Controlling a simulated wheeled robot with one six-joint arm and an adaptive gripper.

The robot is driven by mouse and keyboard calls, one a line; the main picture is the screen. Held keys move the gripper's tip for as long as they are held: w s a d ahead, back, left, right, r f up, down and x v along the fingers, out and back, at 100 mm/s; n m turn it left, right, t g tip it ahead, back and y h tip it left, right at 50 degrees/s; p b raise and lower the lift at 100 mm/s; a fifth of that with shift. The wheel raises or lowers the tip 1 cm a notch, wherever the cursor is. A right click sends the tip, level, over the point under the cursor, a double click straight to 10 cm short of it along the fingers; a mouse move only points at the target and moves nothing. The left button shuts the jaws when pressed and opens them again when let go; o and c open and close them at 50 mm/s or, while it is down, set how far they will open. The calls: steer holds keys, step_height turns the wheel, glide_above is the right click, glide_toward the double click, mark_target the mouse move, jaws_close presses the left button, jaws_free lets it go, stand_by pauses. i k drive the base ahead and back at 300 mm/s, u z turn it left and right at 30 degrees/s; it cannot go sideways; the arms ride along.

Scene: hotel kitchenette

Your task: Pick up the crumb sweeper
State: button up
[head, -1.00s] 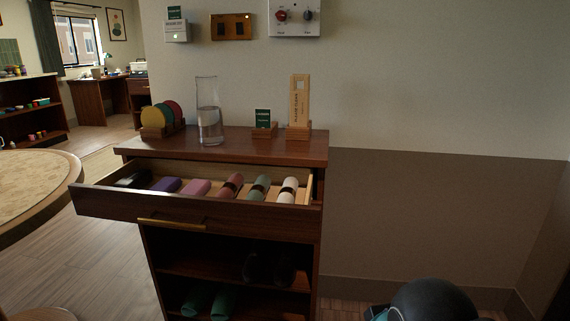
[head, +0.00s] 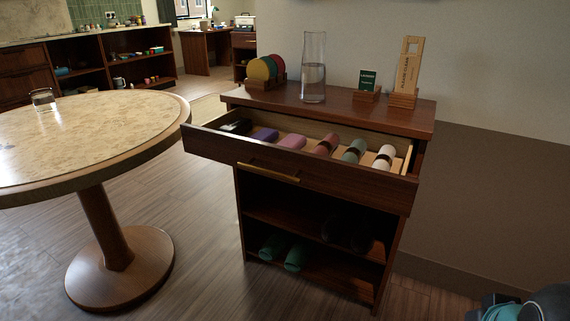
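An open drawer (head: 300,172) of a dark wood cabinet holds a row of small things. At its left end lies a low black object (head: 237,127), partly hidden by the drawer front; it may be the crumb sweeper, but I cannot tell for sure. To its right are a purple block (head: 265,135), a pink block (head: 293,141), and a red roll (head: 327,145), a green roll (head: 355,151) and a white roll (head: 384,157), with dark bands around the rolls. My gripper is not in view; only part of my arm shows at the bottom right corner.
A glass carafe (head: 313,68), a rack of coloured discs (head: 265,72), a small green sign (head: 367,84) and a wooden tag on a stand (head: 407,72) stand on the cabinet top (head: 340,108). A round table (head: 80,135) bearing a glass is left. Green slippers (head: 284,251) lie on the lower shelf.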

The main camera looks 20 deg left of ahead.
mark_target(240, 126)
steer(key=u, duration=1.3)
